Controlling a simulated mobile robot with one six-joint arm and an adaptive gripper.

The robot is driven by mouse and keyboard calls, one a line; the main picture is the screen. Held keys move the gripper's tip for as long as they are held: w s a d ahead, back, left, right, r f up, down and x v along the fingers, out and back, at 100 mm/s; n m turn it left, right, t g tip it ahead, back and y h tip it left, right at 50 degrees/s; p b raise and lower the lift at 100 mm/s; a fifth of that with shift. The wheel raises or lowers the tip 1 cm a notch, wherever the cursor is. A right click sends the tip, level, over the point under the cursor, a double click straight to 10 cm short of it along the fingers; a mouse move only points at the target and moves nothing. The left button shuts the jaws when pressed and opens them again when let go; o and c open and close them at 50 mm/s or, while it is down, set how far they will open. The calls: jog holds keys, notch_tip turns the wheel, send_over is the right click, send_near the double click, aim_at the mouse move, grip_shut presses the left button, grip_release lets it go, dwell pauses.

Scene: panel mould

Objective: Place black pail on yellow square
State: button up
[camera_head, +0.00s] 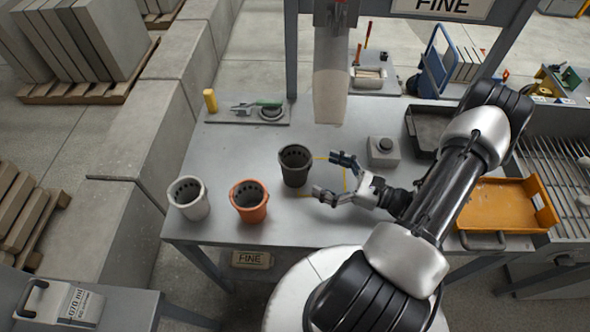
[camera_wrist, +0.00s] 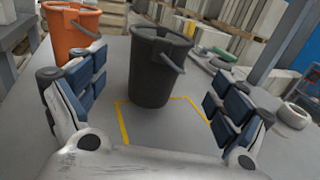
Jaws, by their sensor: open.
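The black pail (camera_head: 295,166) stands upright on the grey table, to the right of the orange pail (camera_head: 249,202). It also shows in the wrist view (camera_wrist: 158,68), ahead of my fingers and roughly between them. The yellow square (camera_head: 345,180) is an outline on the table, partly hidden by my gripper in the head view. In the wrist view its lines (camera_wrist: 123,122) show at the near side of the black pail; whether the pail's base overlaps the outline's far side is unclear. My gripper (camera_head: 338,176) is open and empty, its fingertips pointing left toward the pail.
A white pail (camera_head: 188,198) stands left of the orange one. A grey block with a black knob (camera_head: 383,151) stands behind my gripper. A tool tray (camera_head: 247,112) lies at the back left, and an orange tray (camera_head: 505,208) lies right of my arm.

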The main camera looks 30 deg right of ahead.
aim_at(284, 158)
jog(key=b+x, duration=0.1)
jog(key=x, duration=0.8)
jog(key=shift+a+r, duration=0.1)
jog(key=shift+a, duration=0.1)
jog(key=c, duration=1.3)
